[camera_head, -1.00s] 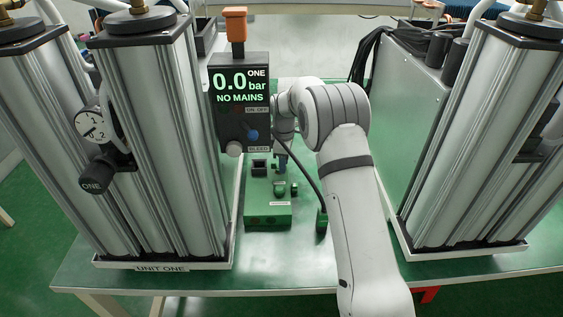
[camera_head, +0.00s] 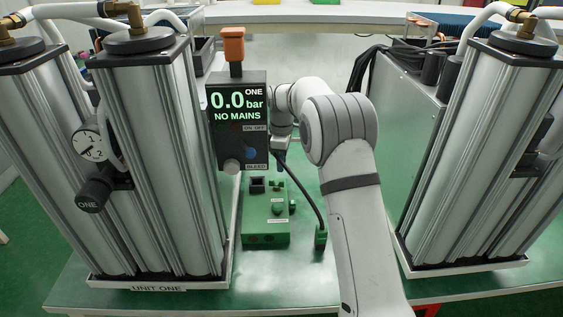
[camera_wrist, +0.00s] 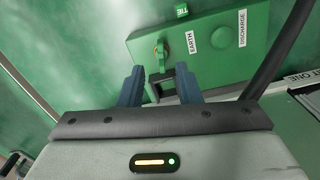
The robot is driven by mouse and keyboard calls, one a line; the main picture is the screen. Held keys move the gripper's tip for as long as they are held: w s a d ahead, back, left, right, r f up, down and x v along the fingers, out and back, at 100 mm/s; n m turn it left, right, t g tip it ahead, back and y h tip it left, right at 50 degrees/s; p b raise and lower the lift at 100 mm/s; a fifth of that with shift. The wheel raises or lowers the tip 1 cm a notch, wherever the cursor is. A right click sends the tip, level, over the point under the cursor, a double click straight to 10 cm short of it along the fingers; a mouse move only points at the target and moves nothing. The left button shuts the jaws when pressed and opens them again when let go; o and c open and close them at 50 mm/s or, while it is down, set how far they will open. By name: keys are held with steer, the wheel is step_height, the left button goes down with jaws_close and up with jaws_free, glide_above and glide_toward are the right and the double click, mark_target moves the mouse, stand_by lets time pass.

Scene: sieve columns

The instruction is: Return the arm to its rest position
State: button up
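My arm (camera_head: 350,190) reaches forward over the green bench, bent at a joint beside the display box. My gripper (camera_head: 280,162) hangs above the back of a green box, its fingers small and partly lost from sight in the head view. In the wrist view my gripper (camera_wrist: 159,80) shows two blue fingers spread apart with nothing held between them. Beyond the fingertips is the green box (camera_wrist: 210,60), labelled EARTH and DISCHARGE, with a black square socket (camera_wrist: 160,85) seen through the gap. I cannot tell how far above it the fingers are.
A display box (camera_head: 238,120) reading 0.0 bar, NO MAINS stands left of the arm. Silver columns of unit one (camera_head: 150,150) stand left, others (camera_head: 490,160) right. A dark cable (camera_head: 305,190) runs between arm and green box. Bare bench (camera_head: 290,275) shows in front.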

steer(key=s+d+r+m+t, duration=0.1)
steer(key=s+d+r+m, duration=0.3)
steer(key=s+r, duration=0.3)
steer(key=s+d+r+m, duration=0.3)
steer(key=s+d+r, duration=0.15)
steer(key=s, duration=0.55)
steer(key=s+d+m, duration=0.1)
steer(key=s+m, duration=0.3)
steer(key=s, duration=0.7)
steer(key=s+d+f+m+t+p, duration=0.1)
steer(key=s+m, duration=0.3)
steer(key=s, duration=0.7)
steer(key=shift+s+d+f+m+t, duration=0.25)
steer(key=shift+d+f+m+t, duration=0.05)
steer(key=shift+d, duration=0.5)
